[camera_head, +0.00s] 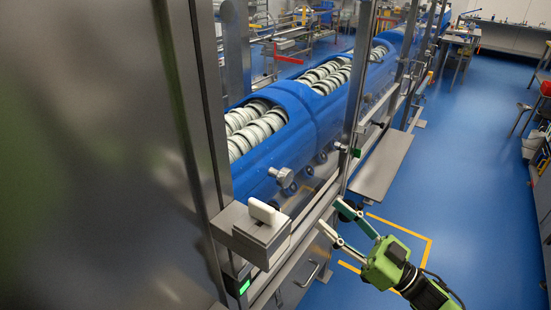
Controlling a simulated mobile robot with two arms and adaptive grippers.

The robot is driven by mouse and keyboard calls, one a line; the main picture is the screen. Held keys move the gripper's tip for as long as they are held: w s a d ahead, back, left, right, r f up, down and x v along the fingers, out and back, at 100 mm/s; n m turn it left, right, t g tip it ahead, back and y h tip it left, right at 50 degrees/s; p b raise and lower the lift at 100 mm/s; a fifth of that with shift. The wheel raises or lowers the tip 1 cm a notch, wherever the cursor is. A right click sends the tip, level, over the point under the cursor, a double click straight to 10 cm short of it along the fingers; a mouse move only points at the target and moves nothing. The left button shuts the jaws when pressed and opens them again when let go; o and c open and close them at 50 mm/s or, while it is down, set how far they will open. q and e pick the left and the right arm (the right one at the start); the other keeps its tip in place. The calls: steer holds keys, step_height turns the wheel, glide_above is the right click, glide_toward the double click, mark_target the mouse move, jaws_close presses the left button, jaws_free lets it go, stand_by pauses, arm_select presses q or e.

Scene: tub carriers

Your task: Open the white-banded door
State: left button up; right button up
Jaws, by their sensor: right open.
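My right gripper (329,213), green with slim fingers, reaches in from the lower right. Its fingers are spread and I see nothing between them. The fingertips are beside the metal frame (300,225) of the machine, to the right of a grey box with a white knob-like block (263,212). I cannot tell whether they touch the frame. A bar handle (309,276) shows on the lower front of the machine, below and left of the fingers. I cannot make out a white band on any door for certain. My left gripper is not in view.
A large steel panel (90,150) fills the left side. Behind the frame, a blue conveyor housing (290,110) holds rows of pale tubs. A metal shelf (383,165) juts out beyond the gripper. The blue floor (465,180) at right is open, with yellow marking lines.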

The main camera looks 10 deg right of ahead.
mark_target(289, 179)
steer(key=shift+n+y, duration=0.4)
steer(key=shift+y, duration=0.2)
steer(key=x, duration=0.4)
steer(key=s+r+p+x, duration=0.1)
steer(key=x, duration=0.9)
steer(key=shift+s+a+r, duration=0.25)
steer(key=shift+s+a, duration=0.1)
steer(key=shift+a, duration=0.05)
steer(key=shift+w+a+g, duration=0.2)
steer(key=shift+w+g, duration=0.05)
steer(key=shift+g, duration=0.05)
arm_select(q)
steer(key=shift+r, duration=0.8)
arm_select(e)
steer(key=shift+c, duration=1.1)
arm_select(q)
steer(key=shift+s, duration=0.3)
arm_select(e)
jaws_close()
